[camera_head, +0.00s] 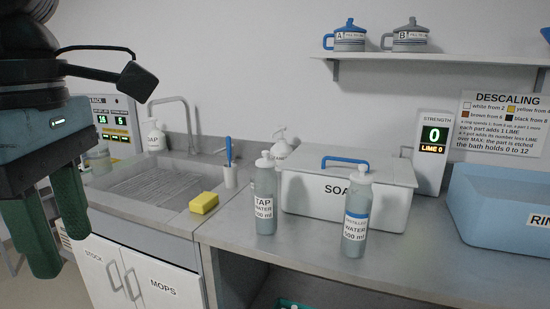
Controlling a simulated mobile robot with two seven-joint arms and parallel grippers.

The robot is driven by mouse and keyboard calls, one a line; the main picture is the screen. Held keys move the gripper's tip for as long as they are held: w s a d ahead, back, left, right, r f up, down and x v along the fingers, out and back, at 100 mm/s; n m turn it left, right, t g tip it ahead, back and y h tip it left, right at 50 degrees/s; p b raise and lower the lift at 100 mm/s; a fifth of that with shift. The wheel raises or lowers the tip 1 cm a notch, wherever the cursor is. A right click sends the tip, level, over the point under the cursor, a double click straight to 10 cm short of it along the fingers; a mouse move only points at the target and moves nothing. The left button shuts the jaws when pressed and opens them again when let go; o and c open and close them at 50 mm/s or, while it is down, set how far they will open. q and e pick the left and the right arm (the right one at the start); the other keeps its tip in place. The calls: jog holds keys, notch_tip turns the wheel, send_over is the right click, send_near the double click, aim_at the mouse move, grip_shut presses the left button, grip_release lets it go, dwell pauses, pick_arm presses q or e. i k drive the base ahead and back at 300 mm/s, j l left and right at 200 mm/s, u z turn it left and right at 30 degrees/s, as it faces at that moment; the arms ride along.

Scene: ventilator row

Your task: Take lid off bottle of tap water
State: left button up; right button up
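The tap water bottle (265,187), grey and labelled TAP WATER, stands upright on the counter in the middle of the head view. Its white lid (265,159) is on top. A similar bottle (356,203) with a blue-banded WATER label and a white lid (363,174) stands to its right. My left gripper (52,225) hangs at the far left, well away from both bottles. Its two green fingers point down and are apart, with nothing seen between them. My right gripper is not in view.
A white bath box (345,200) with a blue-handled lid (345,162) stands close behind the bottles. A yellow sponge (204,203) lies by the sink (150,187). A blue tub (505,215) is at the right. The counter's front edge is near the bottles.

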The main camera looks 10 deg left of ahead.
aim_at(265, 163)
jog(key=i+j+z, duration=0.45)
jog(key=i, duration=0.2)
jog(key=i+j+z, duration=0.45)
jog(key=i+j, duration=0.05)
jog(key=i, duration=0.05)
